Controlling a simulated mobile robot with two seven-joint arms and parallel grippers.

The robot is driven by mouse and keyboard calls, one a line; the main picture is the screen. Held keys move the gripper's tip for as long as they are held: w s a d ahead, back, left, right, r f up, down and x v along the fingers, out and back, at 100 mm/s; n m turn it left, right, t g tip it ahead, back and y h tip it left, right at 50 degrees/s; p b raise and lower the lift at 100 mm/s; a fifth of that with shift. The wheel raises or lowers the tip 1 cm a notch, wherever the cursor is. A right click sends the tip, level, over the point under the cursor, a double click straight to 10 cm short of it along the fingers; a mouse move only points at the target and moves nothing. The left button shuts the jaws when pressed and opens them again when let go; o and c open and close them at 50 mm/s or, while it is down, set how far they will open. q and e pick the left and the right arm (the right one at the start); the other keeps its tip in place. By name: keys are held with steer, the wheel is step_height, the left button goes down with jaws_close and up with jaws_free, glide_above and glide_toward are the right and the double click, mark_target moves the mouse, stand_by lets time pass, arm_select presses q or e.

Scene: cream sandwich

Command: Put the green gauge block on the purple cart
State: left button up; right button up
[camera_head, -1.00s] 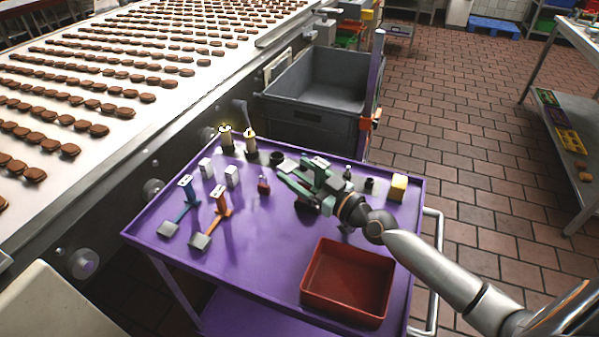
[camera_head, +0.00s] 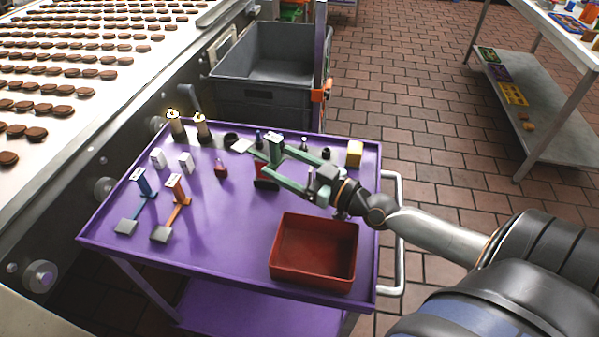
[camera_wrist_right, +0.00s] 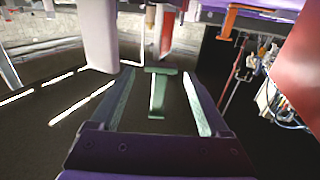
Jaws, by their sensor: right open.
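The green gauge block (camera_head: 273,150) is over the back middle of the purple cart (camera_head: 225,245). In the right wrist view the block (camera_wrist_right: 157,95) looks T-shaped, with a gap between it and each finger. My right gripper (camera_head: 270,153) reaches in from the right, its green fingers spread around the block. It is open; the fingers also show in the wrist view (camera_wrist_right: 158,82). Whether the block's base rests fully on the cart top is hard to tell. My left gripper is not in view.
A red bin (camera_head: 313,250) stands at the cart's front right. Blue (camera_head: 143,183) and orange (camera_head: 180,190) tools lie left. White blocks (camera_head: 186,162), a small red item (camera_head: 220,169) and a yellow block (camera_head: 354,154) stand around. The cart's front middle is clear.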

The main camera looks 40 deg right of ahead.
steer(key=v, duration=0.3)
steer(key=shift+s+b, duration=0.15)
steer(key=shift+b, duration=0.15)
steer(key=shift+s+d+r, duration=0.1)
steer(key=shift+s, duration=0.1)
